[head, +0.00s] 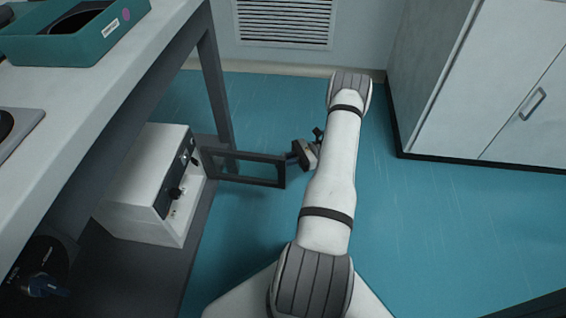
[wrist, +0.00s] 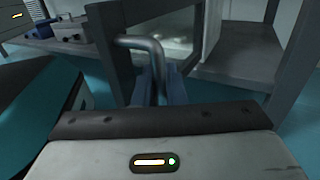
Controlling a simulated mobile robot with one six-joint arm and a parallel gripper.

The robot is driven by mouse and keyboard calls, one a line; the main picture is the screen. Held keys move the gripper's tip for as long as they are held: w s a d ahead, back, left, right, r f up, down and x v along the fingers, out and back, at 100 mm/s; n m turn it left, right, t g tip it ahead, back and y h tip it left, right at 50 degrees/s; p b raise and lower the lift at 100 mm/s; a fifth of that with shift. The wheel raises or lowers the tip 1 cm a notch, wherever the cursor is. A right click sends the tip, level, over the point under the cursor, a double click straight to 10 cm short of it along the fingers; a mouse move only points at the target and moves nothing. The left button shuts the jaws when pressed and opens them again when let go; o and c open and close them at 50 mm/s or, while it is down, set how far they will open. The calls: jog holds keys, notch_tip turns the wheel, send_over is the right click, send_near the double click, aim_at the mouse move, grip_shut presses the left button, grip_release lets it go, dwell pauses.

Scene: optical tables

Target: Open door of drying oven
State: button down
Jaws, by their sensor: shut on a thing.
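The drying oven (head: 150,190) is a white box with a dark control strip and knob, on the low shelf under the table at left. Its dark-framed door (head: 245,182) stands wide open, swung out from the oven's front over the blue floor. My gripper (head: 292,157) is at the door's free edge. In the wrist view the grey bent handle (wrist: 143,43) runs down between the blue fingers (wrist: 160,88), which are shut on it. The door frame (wrist: 240,50) shows behind the handle. The lower part of the handle is hidden by the gripper body.
A table (head: 120,60) with a teal tray (head: 75,45) stands above the oven. White cabinets (head: 480,80) stand at the right, and a vent (head: 285,22) is in the back wall. The floor (head: 430,220) right of my arm is clear.

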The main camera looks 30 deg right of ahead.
jog(key=c, duration=1.6)
grip_release()
jog(key=shift+s+d, duration=0.15)
jog(key=shift+d, duration=0.15)
jog(key=shift+c, duration=0.2)
jog(key=p+v, duration=0.1)
jog(key=v, duration=0.7)
jog(key=shift+p, duration=0.4)
jog(key=shift+a, duration=0.1)
